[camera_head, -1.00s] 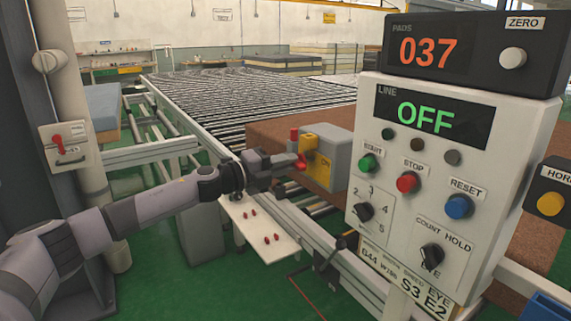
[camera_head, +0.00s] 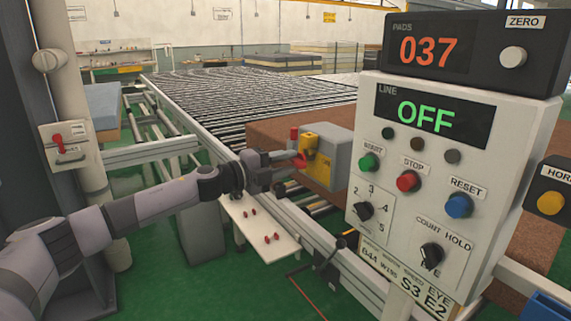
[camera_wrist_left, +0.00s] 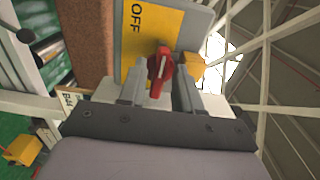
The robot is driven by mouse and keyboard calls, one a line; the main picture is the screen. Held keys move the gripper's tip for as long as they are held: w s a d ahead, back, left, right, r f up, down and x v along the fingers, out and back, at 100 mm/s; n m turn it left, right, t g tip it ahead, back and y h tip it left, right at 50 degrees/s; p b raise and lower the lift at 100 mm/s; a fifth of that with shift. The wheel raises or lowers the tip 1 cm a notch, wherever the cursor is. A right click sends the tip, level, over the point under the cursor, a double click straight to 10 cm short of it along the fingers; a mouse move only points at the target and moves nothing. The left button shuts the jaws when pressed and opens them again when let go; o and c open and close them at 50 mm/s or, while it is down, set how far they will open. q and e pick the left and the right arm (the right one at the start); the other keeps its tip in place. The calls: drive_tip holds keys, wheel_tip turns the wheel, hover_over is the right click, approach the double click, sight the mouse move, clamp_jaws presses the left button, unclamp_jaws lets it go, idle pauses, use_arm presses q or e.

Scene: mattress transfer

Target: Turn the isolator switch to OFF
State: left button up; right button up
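The isolator switch is a grey box (camera_head: 339,150) with a yellow plate (camera_head: 318,173) and a red handle (camera_head: 299,161), beside the roller conveyor. My left gripper (camera_head: 291,170) is at its face. In the left wrist view, the red handle (camera_wrist_left: 160,70) stands between the two fingertips of my left gripper (camera_wrist_left: 158,90), with a narrow gap visible on each side. The word OFF on the yellow plate (camera_wrist_left: 137,42) reads sideways to the left of the handle. The handle's base is partly hidden. My right gripper is not in view.
A control panel (camera_head: 388,265) with a green OFF display (camera_head: 425,117) and several buttons stands close at the right. The roller conveyor (camera_head: 245,95) runs behind the switch. A white shelf (camera_head: 262,230) with small red parts is below my gripper. A pillar box with a red lever (camera_head: 60,145) is at left.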

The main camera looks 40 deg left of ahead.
use_arm(q)
drive_tip(key=shift+s, duration=0.1)
drive_tip(key=b+v, duration=0.4)
drive_tip(key=v, duration=0.3)
idle(0.4)
idle(0.5)
drive_tip(key=s+d+f+n, duration=0.2)
drive_tip(key=d+f+n, duration=0.15)
drive_tip(key=f, duration=0.35)
drive_tip(key=s+d+f+n+g+y, duration=0.1)
drive_tip(key=d+f+n, duration=0.1)
drive_tip(key=d+f, duration=0.45)
drive_tip(key=s+d+f+n, duration=0.2)
drive_tip(key=d+f+n, duration=0.1)
drive_tip(key=f, duration=0.6)
drive_tip(key=s+d+f+n+g+y, duration=0.1)
drive_tip(key=s+d+f+n+g, duration=0.1)
drive_tip(key=s+d+f+n, duration=0.3)
drive_tip(key=s+d+f+n+g+y, duration=0.2)
drive_tip(key=s+d+f+n, duration=0.3)
drive_tip(key=s+f, duration=0.8)
drive_tip(key=s+n+g, duration=0.1)
drive_tip(key=s, duration=0.1)
drive_tip(key=shift+s+y, duration=0.3)
drive_tip(key=shift+s, duration=0.1)
